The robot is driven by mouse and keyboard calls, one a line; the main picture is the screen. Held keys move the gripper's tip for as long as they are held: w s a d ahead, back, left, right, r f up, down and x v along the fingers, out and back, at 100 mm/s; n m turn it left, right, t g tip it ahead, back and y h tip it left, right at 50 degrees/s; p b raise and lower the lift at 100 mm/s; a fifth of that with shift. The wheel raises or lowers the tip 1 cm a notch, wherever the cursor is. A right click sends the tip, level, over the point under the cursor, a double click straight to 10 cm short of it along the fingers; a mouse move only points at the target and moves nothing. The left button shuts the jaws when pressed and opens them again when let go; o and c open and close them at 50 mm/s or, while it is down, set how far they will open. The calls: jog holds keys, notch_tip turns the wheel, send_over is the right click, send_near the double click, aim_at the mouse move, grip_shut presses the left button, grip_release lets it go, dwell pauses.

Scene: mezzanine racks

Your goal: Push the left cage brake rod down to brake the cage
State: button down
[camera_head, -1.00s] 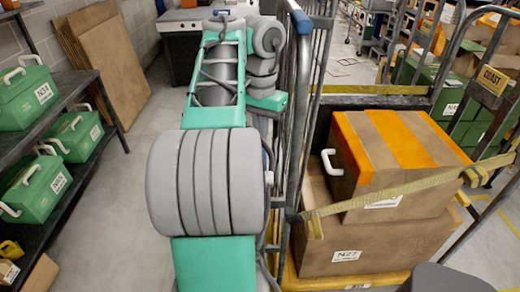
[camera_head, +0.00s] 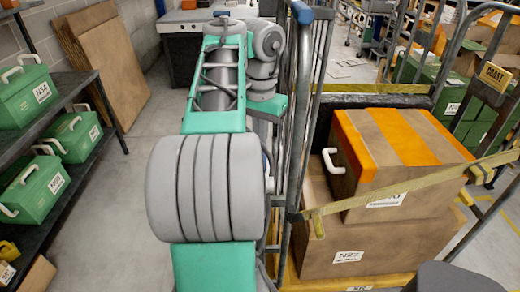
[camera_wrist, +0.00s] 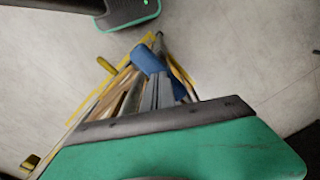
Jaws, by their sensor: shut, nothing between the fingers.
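The cage (camera_head: 296,110) stands right of my arm in the head view, with grey upright tubes and a yellow base (camera_head: 335,283). A blue cap (camera_head: 301,12) tops its near-left post. The wrist view looks down past a blue fitting (camera_wrist: 150,58) on grey tubes. I cannot tell whether either is the left brake rod. My gripper (camera_wrist: 150,122) fills the bottom of the wrist view, shut and empty; contact is unclear. My arm hides it in the head view.
Brown boxes (camera_head: 375,240) and a yellow strap (camera_head: 420,185) fill the cage. A shelf of green cases (camera_head: 42,190) stands at left, with boards (camera_head: 105,60) against the wall. Floor is clear between shelf and arm.

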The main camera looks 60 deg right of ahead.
jog(key=shift+f+b, duration=2.05)
jog(key=shift+f, duration=0.3)
notch_tip(320, 180, up, 8)
jog(key=p, duration=0.7)
jog(key=shift+f, duration=0.35)
jog(key=shift+w, duration=0.1)
jog(key=w+a+f+n+h, duration=0.1)
jog(key=w+a+f+n, duration=0.2)
jog(key=w+a+n, duration=0.3)
jog(key=w+a+f+n+h, duration=0.1)
jog(key=w+a+f+n, duration=0.2)
jog(key=w+a, duration=0.45)
jog(key=w+a+f+n+t+y, duration=0.1)
jog(key=a+f+n, duration=0.3)
jog(key=a, duration=0.8)
jog(key=w+a+f+n+t+y, duration=0.1)
jog(key=a+f+n, duration=0.4)
jog(key=a, duration=0.7)
jog(key=shift+a+n+t, duration=0.25)
jog(key=shift+n+t, duration=0.15)
jog(key=shift+t, duration=0.2)
